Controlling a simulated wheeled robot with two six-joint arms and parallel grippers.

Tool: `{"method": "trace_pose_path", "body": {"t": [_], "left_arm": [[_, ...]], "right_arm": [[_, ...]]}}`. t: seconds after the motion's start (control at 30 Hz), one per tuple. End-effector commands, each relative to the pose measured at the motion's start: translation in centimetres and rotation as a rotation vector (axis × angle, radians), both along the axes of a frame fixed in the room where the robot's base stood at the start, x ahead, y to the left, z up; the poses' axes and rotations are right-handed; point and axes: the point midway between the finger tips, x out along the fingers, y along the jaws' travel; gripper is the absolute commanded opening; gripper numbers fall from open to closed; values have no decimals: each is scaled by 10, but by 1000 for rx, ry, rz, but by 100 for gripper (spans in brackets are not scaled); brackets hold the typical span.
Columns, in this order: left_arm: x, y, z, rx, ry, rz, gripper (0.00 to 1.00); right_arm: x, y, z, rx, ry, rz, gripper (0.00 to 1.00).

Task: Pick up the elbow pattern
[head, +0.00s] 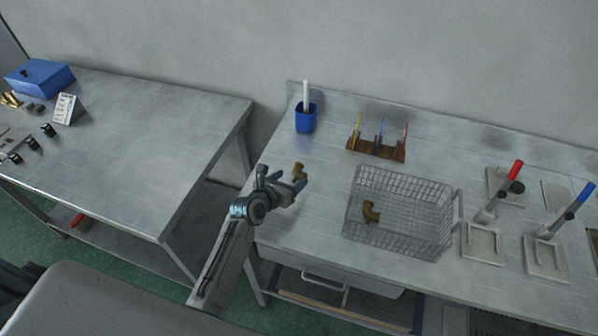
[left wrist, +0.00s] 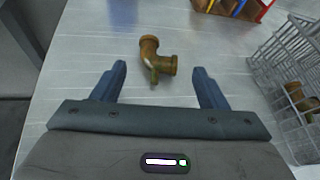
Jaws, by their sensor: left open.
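A brown elbow pattern (head: 299,169) lies on the right-hand metal table, left of the wire basket. It also shows in the left wrist view (left wrist: 156,58), just beyond the fingertips and between their lines. My left gripper (head: 284,184) is open and empty, with its fingers pointing toward this elbow; in the left wrist view the two blue fingers (left wrist: 158,76) stand wide apart. A second brown elbow (head: 371,211) lies inside the wire basket (head: 425,222). My right gripper is not in view.
A blue cup (head: 306,118) with a white stick and a wooden rack (head: 376,148) with coloured tools stand behind. Clamp stands with red (head: 516,170) and blue handles (head: 585,191) are at right. A separate table (head: 130,130) stands left, across a gap.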

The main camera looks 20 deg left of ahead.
Motion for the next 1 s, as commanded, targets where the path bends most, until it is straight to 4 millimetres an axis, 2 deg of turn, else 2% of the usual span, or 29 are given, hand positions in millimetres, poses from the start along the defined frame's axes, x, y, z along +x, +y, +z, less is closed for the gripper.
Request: {"method": "trace_pose_path", "body": {"t": [0.13,0.27,0.57,0.67,0.8,0.83,1.0], "left_arm": [[20,-6,-5,-2,1,0,67],[33,-9,-12,-1,0,0,67],[37,-11,-15,0,0,0,67],[37,-11,-15,0,0,0,51],[36,-11,-15,0,0,0,24],[36,-11,-15,0,0,0,21],[36,-10,-15,0,1,0,21]], "right_arm": [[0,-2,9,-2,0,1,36],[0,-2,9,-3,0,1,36],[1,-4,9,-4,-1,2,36],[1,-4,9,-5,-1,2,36],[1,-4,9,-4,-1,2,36],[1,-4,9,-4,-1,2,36],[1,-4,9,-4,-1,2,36]]}}
